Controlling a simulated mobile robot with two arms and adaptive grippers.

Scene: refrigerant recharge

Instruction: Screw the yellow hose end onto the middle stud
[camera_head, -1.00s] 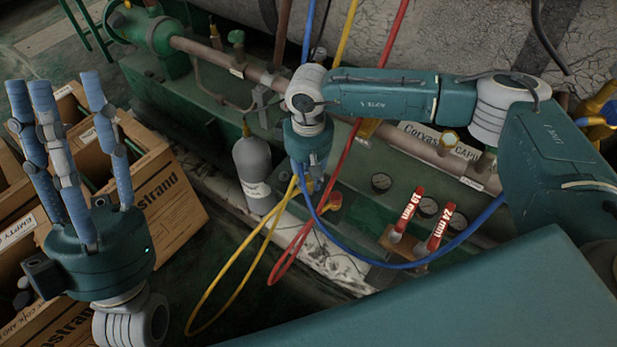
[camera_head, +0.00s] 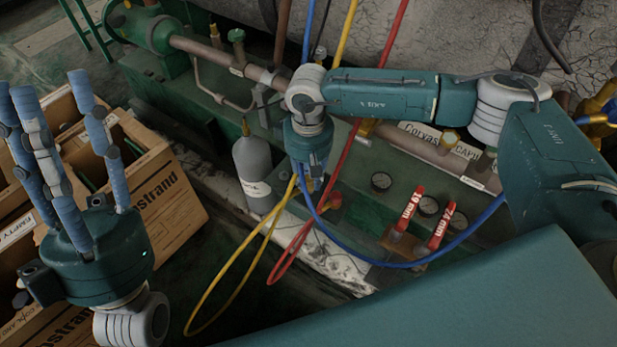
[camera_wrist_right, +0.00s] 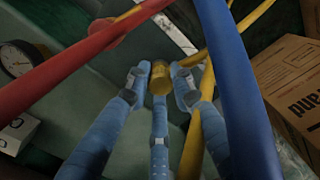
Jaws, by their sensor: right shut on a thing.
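My right gripper (camera_head: 310,188) points down over the green machine base. In the right wrist view its blue fingers (camera_wrist_right: 159,85) are closed around a brass-coloured end piece (camera_wrist_right: 160,78), apparently the yellow hose end. The yellow hose (camera_head: 236,268) loops down to the floor left of this gripper; it also shows beside the fingers in the wrist view (camera_wrist_right: 194,140). The middle stud cannot be made out; gripper and hoses cover that area. My left gripper (camera_head: 40,85) is at the far left, fingers up, spread and empty.
The red hose (camera_head: 351,140) and blue hose (camera_head: 420,261) hang close around the right gripper. A grey cylinder (camera_head: 253,165) stands to its left. Cardboard boxes (camera_head: 160,195) stand near the left gripper.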

